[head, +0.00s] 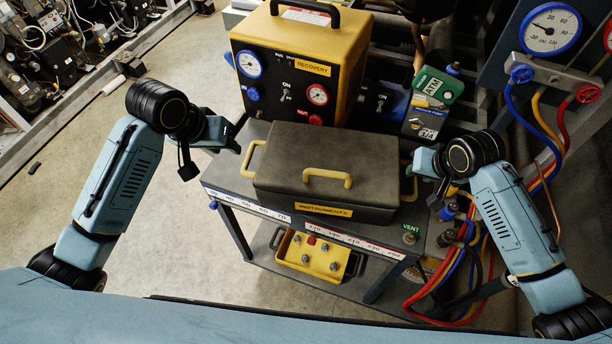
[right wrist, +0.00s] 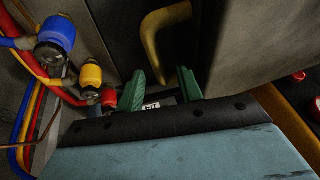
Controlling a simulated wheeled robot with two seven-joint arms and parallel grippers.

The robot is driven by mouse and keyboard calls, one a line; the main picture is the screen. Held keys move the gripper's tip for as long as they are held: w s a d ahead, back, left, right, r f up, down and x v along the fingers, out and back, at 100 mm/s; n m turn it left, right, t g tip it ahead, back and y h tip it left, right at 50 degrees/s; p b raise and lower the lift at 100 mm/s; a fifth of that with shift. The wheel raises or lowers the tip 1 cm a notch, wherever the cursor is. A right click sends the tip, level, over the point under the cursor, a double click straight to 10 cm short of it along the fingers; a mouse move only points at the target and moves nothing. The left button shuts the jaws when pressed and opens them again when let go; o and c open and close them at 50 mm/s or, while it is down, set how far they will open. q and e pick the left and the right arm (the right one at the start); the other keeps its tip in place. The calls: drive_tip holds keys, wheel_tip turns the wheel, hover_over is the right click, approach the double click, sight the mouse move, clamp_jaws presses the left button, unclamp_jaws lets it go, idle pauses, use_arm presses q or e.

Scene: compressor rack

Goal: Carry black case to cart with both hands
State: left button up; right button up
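The black case (head: 325,165) lies flat with its lid shut on a grey two-level stand (head: 235,190), possibly the cart; no wheels show. It has a yellow handle on top, one at its left end (head: 250,160) and one at its right end (head: 412,181). My left gripper (head: 238,143) is just beside the left end handle; its fingers are mostly hidden. My right gripper (head: 424,179) is beside the right end. In the right wrist view its green fingers (right wrist: 167,84) stand apart, with the yellow end handle (right wrist: 160,38) ahead of and between them, without visible grip.
Red, blue and yellow hoses (head: 462,285) hang at the right near my right arm. A yellow tray (head: 315,254) sits on the lower shelf.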

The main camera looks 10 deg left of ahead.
drive_tip(key=v, duration=0.8)
drive_tip(key=shift+r, duration=0.2)
drive_tip(key=shift+s, duration=0.1)
drive_tip(key=shift+s, duration=0.1)
